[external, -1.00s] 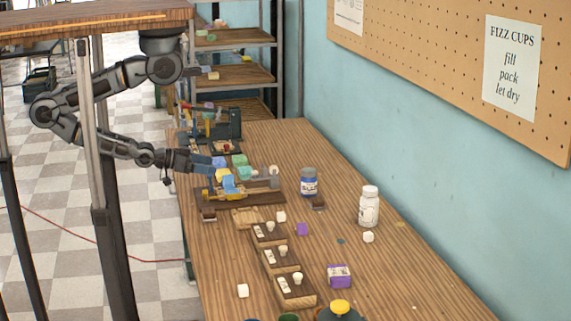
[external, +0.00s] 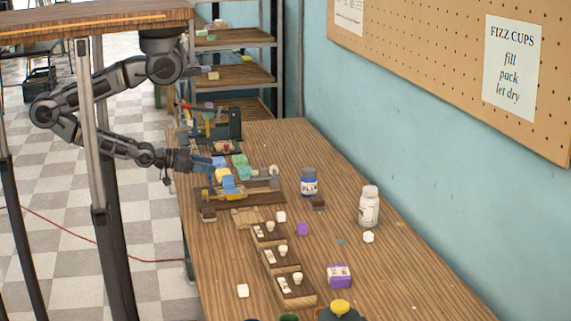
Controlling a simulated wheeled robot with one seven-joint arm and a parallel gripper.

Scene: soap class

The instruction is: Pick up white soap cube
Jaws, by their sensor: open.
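Several small white cubes lie on the wooden bench (external: 390,285). One white cube (external: 281,216) is near the middle, beside a purple cube. Another white cube (external: 368,237) is at the right, below a white bottle. A third white cube (external: 243,291) is at the front left. I cannot tell which one is the task's soap cube. My gripper (external: 209,164) is open above the far left part of the bench, close to several coloured cubes. It is well apart from these white cubes. Its fingertips are small and hard to make out.
A wooden rig with a yellow part (external: 238,194) stands below my gripper. A blue jar (external: 309,182), white bottle (external: 368,206), purple box (external: 339,276) and wooden trays with white cups (external: 296,291) stand on the bench. The right front is mostly clear.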

